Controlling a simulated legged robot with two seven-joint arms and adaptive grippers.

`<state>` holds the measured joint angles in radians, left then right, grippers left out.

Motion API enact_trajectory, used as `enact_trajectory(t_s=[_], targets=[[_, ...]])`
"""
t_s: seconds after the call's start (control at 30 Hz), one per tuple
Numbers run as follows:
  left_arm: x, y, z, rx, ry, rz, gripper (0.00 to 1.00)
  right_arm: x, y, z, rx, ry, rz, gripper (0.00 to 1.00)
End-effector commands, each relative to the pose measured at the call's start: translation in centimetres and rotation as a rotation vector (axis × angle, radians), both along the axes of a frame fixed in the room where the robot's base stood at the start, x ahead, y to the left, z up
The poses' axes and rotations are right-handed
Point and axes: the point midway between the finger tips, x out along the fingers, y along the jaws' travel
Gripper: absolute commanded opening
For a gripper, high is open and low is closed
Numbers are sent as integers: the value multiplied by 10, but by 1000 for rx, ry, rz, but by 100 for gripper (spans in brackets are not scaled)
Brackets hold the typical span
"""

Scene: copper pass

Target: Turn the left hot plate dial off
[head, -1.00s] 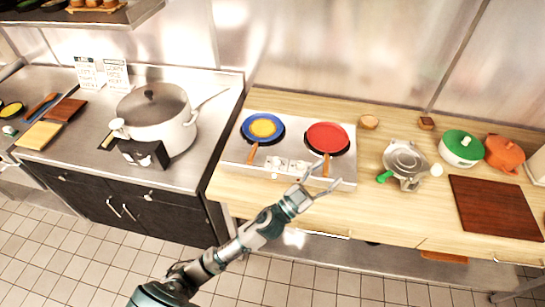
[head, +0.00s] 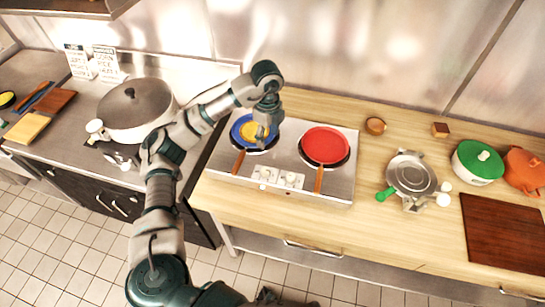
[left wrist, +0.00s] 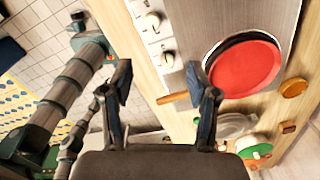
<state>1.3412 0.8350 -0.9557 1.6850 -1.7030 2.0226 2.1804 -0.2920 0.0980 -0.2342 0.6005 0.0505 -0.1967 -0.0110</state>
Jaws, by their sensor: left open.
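The hot plate (head: 225,165) stands on the wooden counter with a blue pan (head: 240,131) on its left burner and a red pan (head: 325,145) on its right. The left dial (head: 264,173) and the right dial (head: 290,179) sit on its front panel. In the left wrist view, the left dial (left wrist: 152,22) and right dial (left wrist: 166,57) show near the top. My left gripper (head: 262,138) points down over the blue pan, behind the dials. Its open, empty fingers also show in the left wrist view (left wrist: 158,75). Whether it touches the pan is unclear. My right gripper is not seen.
A large lidded pot (head: 135,108) stands left of my arm. Pan handles stick out over the front of the hot plate beside the dials.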

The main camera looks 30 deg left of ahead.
Motion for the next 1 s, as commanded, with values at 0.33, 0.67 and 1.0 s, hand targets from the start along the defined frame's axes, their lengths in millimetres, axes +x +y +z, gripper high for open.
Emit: enact_trajectory(t_s=[0.33, 0.67, 1.0], targets=[[1, 17, -70, -14, 14, 3, 60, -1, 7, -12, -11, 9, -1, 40], [-1, 10, -139, -6, 10, 3, 60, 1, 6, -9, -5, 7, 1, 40], [0, 5, -175, -4, 7, 0, 60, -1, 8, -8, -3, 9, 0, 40]])
